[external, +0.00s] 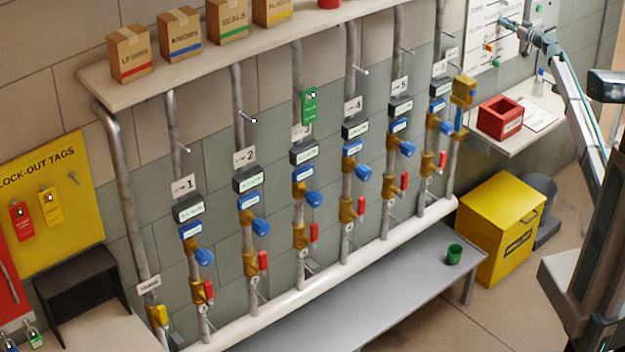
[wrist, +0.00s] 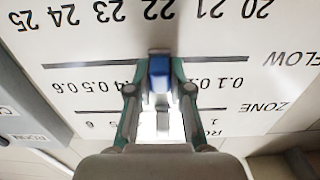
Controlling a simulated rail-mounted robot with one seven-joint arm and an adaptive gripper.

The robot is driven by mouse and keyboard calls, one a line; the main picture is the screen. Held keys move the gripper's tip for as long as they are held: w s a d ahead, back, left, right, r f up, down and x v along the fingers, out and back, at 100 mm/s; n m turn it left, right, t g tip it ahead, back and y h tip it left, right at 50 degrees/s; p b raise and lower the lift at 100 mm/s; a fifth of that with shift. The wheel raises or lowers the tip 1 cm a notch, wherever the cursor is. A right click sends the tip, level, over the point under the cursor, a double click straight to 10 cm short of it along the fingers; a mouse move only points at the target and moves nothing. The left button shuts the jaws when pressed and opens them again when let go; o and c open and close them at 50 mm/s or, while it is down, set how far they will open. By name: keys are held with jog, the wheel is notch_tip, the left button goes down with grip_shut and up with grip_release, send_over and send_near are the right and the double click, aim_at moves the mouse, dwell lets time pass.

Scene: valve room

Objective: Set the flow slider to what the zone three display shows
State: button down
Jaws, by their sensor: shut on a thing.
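A white control panel (external: 484,28) hangs on the wall at the upper right. My gripper (external: 507,23) is at its right part. In the wrist view my gripper (wrist: 160,88) is shut on a blue slider knob (wrist: 160,68). The knob is on the FLOW scale (wrist: 85,84), seen upside down, between the 0.2 and 0.4 marks; the figure there is hidden by the knob and fingers. The zone three display (external: 304,152) is a dark box on the third pipe, below a green tag (external: 309,106) that partly covers the zone sign. Its reading is too small to make out.
An upper scale (wrist: 150,12) runs from 20 to 25, and a ZONE row (wrist: 265,106) lies beyond the FLOW row. An orange knob (external: 489,47) and a green knob (external: 496,62) sit on the panel. A red box (external: 500,118) stands on the shelf below.

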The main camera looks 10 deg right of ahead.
jog(key=c, duration=1)
grip_release()
jog(key=shift+a, duration=0.1)
jog(key=shift+c, duration=0.2)
jog(key=v, duration=1.2)
